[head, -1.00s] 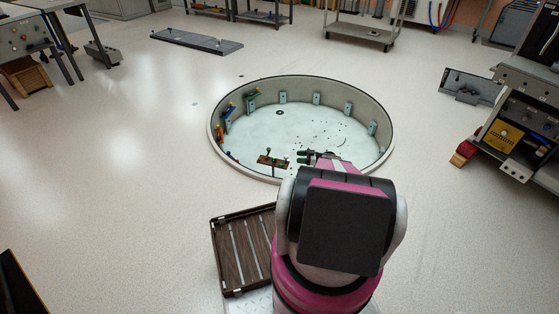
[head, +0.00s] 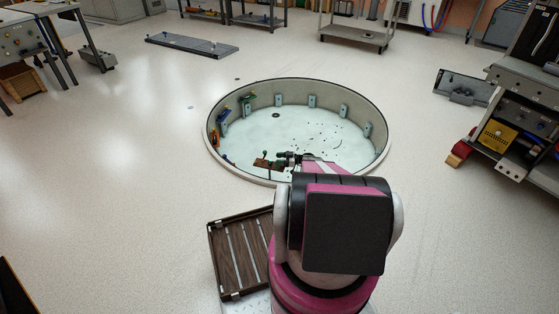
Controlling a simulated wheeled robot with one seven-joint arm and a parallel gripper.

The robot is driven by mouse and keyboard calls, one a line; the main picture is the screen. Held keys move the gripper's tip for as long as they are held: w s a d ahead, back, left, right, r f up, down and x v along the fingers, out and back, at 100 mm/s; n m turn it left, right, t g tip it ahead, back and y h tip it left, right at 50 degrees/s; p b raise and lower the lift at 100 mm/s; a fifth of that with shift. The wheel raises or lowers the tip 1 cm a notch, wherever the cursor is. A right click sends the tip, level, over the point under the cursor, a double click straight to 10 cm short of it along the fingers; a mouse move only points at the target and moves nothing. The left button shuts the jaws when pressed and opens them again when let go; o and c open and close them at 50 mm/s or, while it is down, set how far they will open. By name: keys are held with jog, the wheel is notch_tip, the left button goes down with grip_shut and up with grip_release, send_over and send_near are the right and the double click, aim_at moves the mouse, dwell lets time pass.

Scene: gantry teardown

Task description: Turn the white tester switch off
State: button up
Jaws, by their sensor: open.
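The tester is a small brown board (head: 261,163) inside the near side of the round pit. A small green-topped switch (head: 265,153) stands up on it. My gripper (head: 279,158) is open, small and dark in the head view, at the right end of the board. It overlaps that end, and I cannot tell whether it touches anything. The white switch cannot be made out now; the gripper seems to cover the spot where a pale switch showed before. Its on or off position cannot be read.
The round pit has a raised rim (head: 386,152) and a pale floor with small dark bits. Coloured fittings (head: 223,114) line its left wall. A brown slatted tray (head: 238,254) lies at front left. A workbench (head: 517,127) stands at right.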

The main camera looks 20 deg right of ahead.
jog(key=c, duration=0.9)
jog(key=shift+n+g+y, duration=0.3)
jog(key=shift+n+g, duration=0.1)
jog(key=shift+g, duration=0.2)
jog(key=n+g, duration=0.2)
jog(key=g, duration=0.1)
jog(key=shift+s+y, duration=0.1)
jog(key=shift+y, duration=0.2)
jog(key=shift+s+n+g, duration=0.2)
jog(key=shift+n+g, duration=0.6)
jog(key=shift+g, duration=0.5)
jog(key=shift+s+n+g, duration=0.15)
jog(key=shift+n+g, duration=0.65)
jog(key=shift+g, duration=0.5)
jog(key=o, duration=0.9)
